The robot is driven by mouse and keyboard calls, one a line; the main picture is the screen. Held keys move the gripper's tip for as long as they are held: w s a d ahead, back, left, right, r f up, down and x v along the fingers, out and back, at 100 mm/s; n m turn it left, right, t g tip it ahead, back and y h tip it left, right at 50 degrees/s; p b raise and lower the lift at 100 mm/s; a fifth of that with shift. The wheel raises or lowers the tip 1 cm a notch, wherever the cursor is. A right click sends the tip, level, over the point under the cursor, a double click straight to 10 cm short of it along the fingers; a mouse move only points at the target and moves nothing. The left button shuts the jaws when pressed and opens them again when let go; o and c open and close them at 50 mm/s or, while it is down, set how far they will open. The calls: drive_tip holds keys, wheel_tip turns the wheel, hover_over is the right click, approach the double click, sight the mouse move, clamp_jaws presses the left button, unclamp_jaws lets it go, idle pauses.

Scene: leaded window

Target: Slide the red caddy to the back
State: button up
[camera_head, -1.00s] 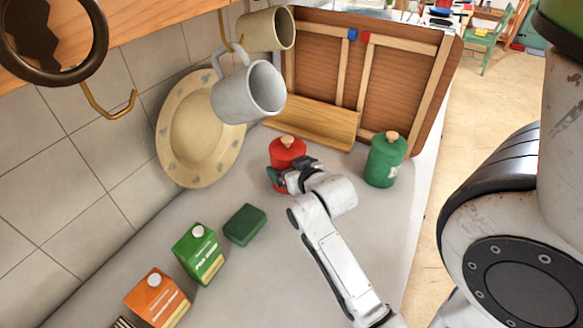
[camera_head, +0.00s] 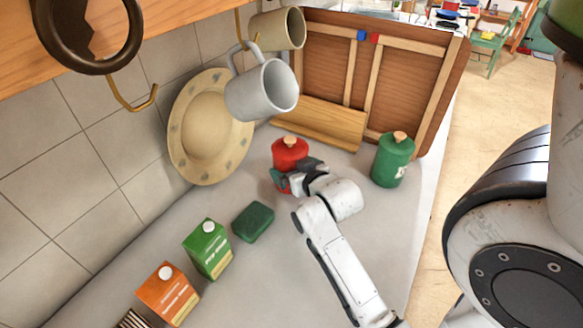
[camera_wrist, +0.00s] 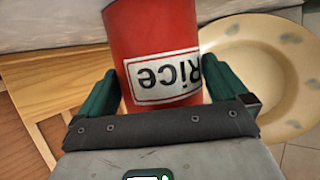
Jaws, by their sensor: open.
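The red caddy (camera_head: 290,151) stands upright on the grey counter (camera_head: 262,268), with a round wooden knob on its lid. In the wrist view the caddy (camera_wrist: 158,55) shows a white label reading "Rice", upside down. My gripper (camera_head: 284,180) is at the caddy's near side, its fingers low on the body. In the wrist view my gripper (camera_wrist: 162,82) has its green fingers open, one on each side of the caddy. I cannot tell whether either finger touches it. Part of the caddy's lower body is hidden by my gripper in the head view.
A green caddy (camera_head: 393,159) stands to the right. Behind are a wooden board (camera_head: 320,124) and a large brown panel (camera_head: 405,80). A plate (camera_head: 207,127) leans on the tiled wall; mugs (camera_head: 262,90) hang above.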

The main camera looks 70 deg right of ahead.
drive_tip(key=b+v, duration=0.1)
drive_tip(key=v, duration=0.8)
drive_tip(key=shift+a, duration=0.1)
idle(0.4)
